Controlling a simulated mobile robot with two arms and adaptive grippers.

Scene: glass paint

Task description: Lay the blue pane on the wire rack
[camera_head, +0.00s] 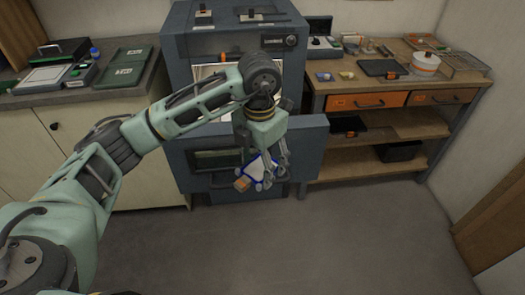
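My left gripper (267,174) hangs fingers-down in front of the grey kiln-like cabinet. Its fingers are around a small white pane with blue edges, the blue pane (257,167), and seem shut on it. The pane is held tilted in the air above the floor, and the fingers partly hide it. A small tan-orange piece (242,184) shows at the pane's lower left; I cannot tell if it is joined to it. The wire rack (464,62) appears to be the grid at the right end of the wooden workbench, far from the gripper. My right gripper is not in view.
The grey cabinet (205,45) has its door lowered open behind my arm. The workbench (395,88) holds a white pot with an orange band (425,63), a dark tray (383,68) and small items. A left counter (150,75) holds a green case (124,67). The floor is clear.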

